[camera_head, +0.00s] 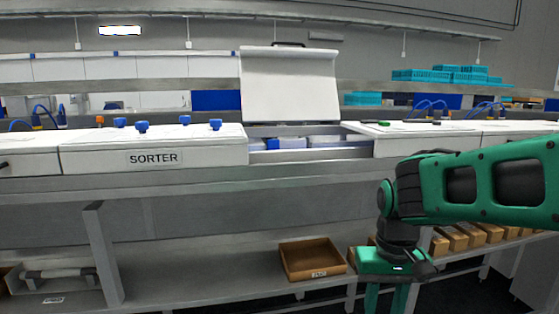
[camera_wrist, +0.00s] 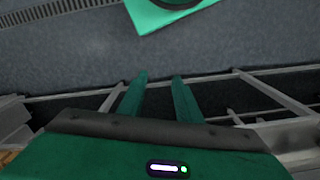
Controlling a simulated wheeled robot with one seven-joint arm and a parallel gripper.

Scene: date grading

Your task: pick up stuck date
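The white sorter (camera_head: 154,159) runs across the head view. One white lid (camera_head: 290,85) stands raised, and the open bay (camera_head: 300,143) below it shows pale and blue parts. I cannot make out a date in either view. My gripper (camera_head: 386,300) hangs low at the right in the head view, pointing down, in front of the sorter and below its top. In the wrist view my gripper (camera_wrist: 160,76) shows two green fingers apart with nothing between them; it is open and empty.
An open brown box (camera_head: 312,260) sits on the lower shelf (camera_head: 205,287), with several brown boxes (camera_head: 470,235) at the right. Blue knobs (camera_head: 142,127) stick up from the closed covers. Teal crates (camera_head: 455,76) stand on a shelf behind. A grey post (camera_head: 102,255) stands at the left.

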